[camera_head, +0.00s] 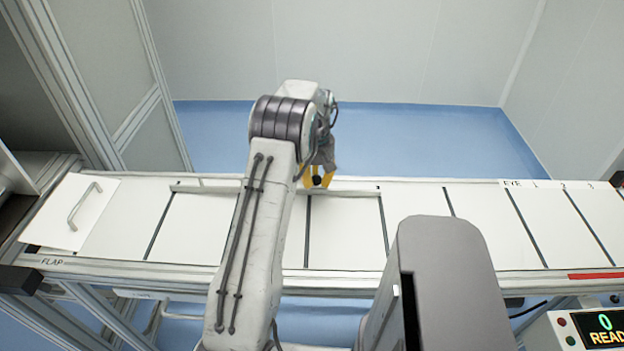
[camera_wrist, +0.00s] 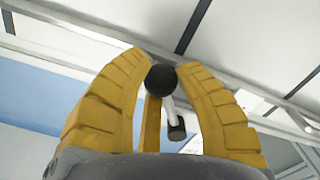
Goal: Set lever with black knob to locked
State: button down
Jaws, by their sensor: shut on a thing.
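The black knob (camera_wrist: 161,79) of the lever sits between the yellow fingertips of my gripper (camera_wrist: 163,72) in the wrist view, and the fingers are shut on it. The lever's light metal rod (camera_wrist: 170,108) runs from the knob to a dark end piece (camera_wrist: 177,130). In the head view my gripper (camera_head: 317,178) is at the far edge of the white machine bed, with the dark knob (camera_head: 316,181) showing small between the yellow fingers. My arm hides part of the bed. I see no marking for the locked position.
A long rail (camera_head: 210,189) runs along the far side of the white bed (camera_head: 340,240), which has dark cross strips. A white flap plate with a handle (camera_head: 84,206) lies at the left. A control box with a lit display (camera_head: 598,327) stands at the lower right. Blue floor lies behind.

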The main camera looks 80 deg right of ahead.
jog(key=n, duration=0.1)
jog(key=s+d+n, duration=0.1)
jog(key=n, duration=0.1)
jog(key=shift+s+d+p, duration=0.1)
jog(key=shift+d+p, duration=0.05)
jog(key=shift+p, duration=0.2)
jog(key=n, duration=0.1)
jog(key=d+n+p, duration=0.1)
jog(key=shift+s+d+n, duration=0.3)
jog(key=shift+s, duration=0.1)
jog(key=shift+s+d+n+p, duration=0.2)
jog(key=shift+d+n+p, duration=0.6)
jog(key=shift+n, duration=0.4)
jog(key=shift+d+f+n+p, duration=0.1)
jog(key=shift+d+n+p, duration=0.65)
jog(key=shift+n, duration=0.55)
jog(key=c, duration=0.9)
grip_release()
jog(key=shift+d, duration=0.1)
jog(key=shift+r, duration=0.2)
